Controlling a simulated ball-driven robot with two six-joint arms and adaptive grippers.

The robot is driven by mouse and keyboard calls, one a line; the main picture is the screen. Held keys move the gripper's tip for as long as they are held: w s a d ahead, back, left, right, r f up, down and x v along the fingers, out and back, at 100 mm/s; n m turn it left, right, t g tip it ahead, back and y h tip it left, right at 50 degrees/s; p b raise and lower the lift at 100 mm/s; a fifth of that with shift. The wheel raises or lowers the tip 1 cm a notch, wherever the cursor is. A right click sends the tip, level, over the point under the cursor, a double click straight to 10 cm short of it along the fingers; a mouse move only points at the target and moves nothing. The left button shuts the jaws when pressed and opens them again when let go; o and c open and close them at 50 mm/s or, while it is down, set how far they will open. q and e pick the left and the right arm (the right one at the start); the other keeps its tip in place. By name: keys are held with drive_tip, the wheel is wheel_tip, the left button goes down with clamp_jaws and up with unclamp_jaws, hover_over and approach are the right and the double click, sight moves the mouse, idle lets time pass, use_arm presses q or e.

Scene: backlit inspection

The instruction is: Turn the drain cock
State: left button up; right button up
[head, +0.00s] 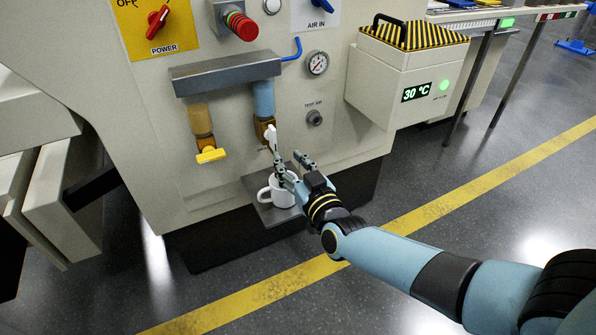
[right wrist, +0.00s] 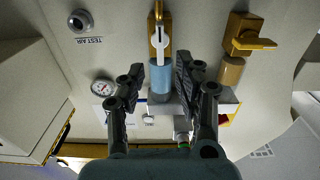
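A brass cock with a white lever (head: 271,136) sits below a blue pipe (head: 263,98) on the machine front. Its lettering is too small to read. In the right wrist view, which is upside down, the white lever (right wrist: 159,38) lies in line with the pipe. A second cock with a yellow handle (head: 211,155) hangs to its left; its handle lies crosswise. My right gripper (head: 290,160) is open and empty, just below and in front of the white lever. In the right wrist view its fingers (right wrist: 160,76) stand on either side of the blue pipe, apart from it. My left gripper is not in view.
A white mug (head: 283,193) stands on a small grey shelf (head: 263,210) below the cock, close under my right gripper. A grey manifold (head: 226,75), a gauge (head: 317,63) and a test air port (head: 314,118) are nearby. A cream box (head: 400,75) juts out at right.

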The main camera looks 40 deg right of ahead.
drive_tip(key=v, duration=0.4)
drive_tip(key=shift+s, duration=0.15)
drive_tip(key=s+a+f+n+g+y+p, duration=0.25)
drive_tip(key=s+f+g+p, duration=0.35)
drive_tip(key=s+f, duration=1.15)
drive_tip(key=s+f+g, duration=0.4)
drive_tip(key=s+g, duration=0.1)
drive_tip(key=s, duration=0.9)
drive_tip(key=s+f+g, duration=0.5)
drive_tip(key=s+g, duration=0.1)
drive_tip(key=s, duration=0.8)
drive_tip(key=shift+s, duration=0.35)
